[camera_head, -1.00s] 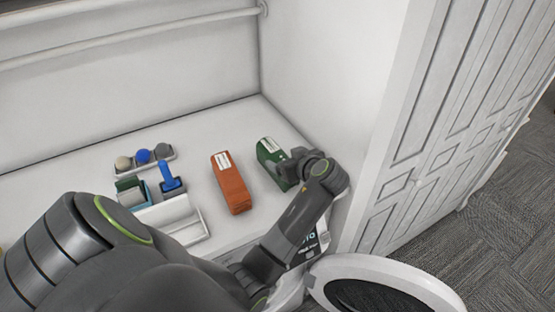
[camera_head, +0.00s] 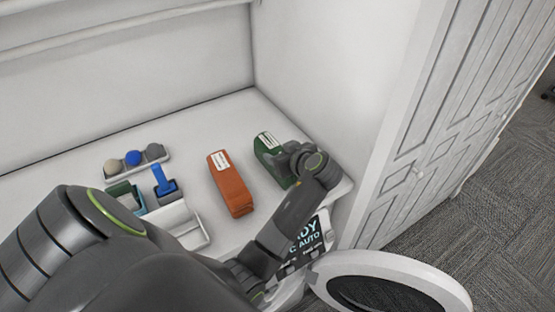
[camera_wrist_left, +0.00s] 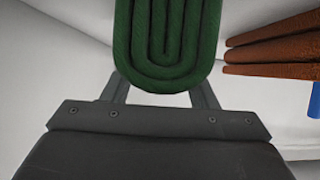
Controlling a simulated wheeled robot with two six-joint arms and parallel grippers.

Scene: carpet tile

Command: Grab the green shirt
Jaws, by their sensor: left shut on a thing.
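The green shirt (camera_head: 266,146) is a folded, rolled bundle with a white label, lying on the white shelf near the right wall. My left gripper (camera_head: 291,168) is at the near end of the shirt. In the left wrist view the shirt (camera_wrist_left: 165,40) fills the space between the two fingers, its coiled folds facing the camera. The left gripper (camera_wrist_left: 160,92) is shut on it. The fingertips are hidden behind the shirt. My right gripper is not in view.
An orange-brown folded bundle (camera_head: 231,186) lies left of the shirt. A holder with round balls (camera_head: 135,158), a blue-handled tool (camera_head: 164,180) and a white tray (camera_head: 180,222) stand further left. A washing machine door (camera_head: 388,262) hangs open below. White cabinet doors (camera_head: 440,140) are at right.

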